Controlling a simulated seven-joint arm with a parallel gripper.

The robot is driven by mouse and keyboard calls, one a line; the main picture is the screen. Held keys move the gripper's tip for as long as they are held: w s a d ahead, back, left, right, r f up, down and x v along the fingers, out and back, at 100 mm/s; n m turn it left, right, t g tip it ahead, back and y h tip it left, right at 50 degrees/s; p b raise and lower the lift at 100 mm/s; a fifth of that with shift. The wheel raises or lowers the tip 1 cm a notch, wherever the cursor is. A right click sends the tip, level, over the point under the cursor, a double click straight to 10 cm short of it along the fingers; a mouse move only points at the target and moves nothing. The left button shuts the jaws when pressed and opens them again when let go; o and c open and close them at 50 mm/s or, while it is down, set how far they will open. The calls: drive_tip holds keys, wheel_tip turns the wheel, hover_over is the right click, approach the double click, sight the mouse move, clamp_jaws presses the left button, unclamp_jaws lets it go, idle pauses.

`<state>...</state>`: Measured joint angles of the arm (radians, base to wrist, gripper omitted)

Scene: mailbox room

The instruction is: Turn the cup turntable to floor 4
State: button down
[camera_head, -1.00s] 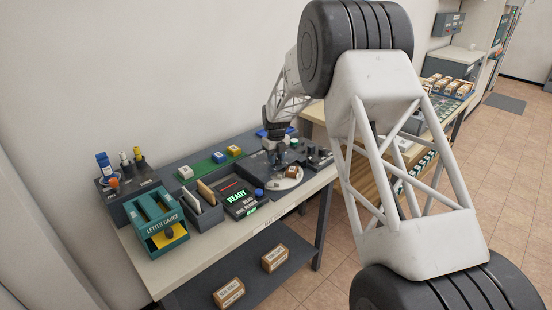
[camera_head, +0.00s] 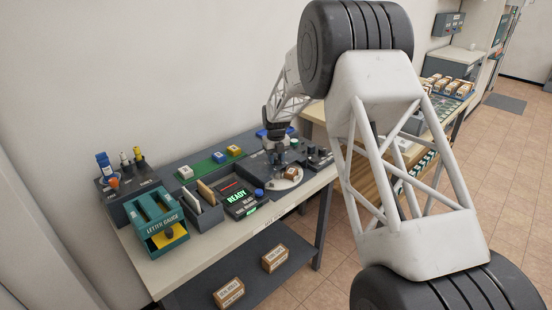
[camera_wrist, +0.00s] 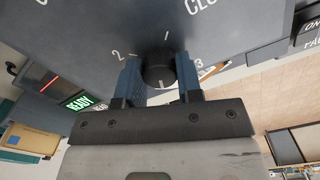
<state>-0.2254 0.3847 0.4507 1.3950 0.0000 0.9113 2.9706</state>
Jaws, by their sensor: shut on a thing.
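My gripper (camera_wrist: 160,82) is shut on a dark round knob (camera_wrist: 159,66) in the wrist view, one blue finger on each side. The knob stands on a grey panel. A "2" is printed to its left and a "3" to its right, with tick marks around it. A pale line shows on the knob's near side. In the head view my gripper (camera_head: 281,160) is low over the bench beside a pale round plate (camera_head: 277,185), which carries a small brown box (camera_head: 290,174). No number 4 is readable.
A lit READY screen (camera_head: 239,197) lies left of the plate. A teal letter gauge (camera_head: 157,221), an envelope holder (camera_head: 205,217) and coloured blocks on a green strip (camera_head: 209,165) stand farther left. Dark knobs (camera_head: 318,155) stand to the right.

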sight(276, 158)
drive_tip(key=c, duration=0.8)
unclamp_jaws()
drive_tip(key=shift+r, duration=0.15)
drive_tip(key=shift+r, duration=3.8)
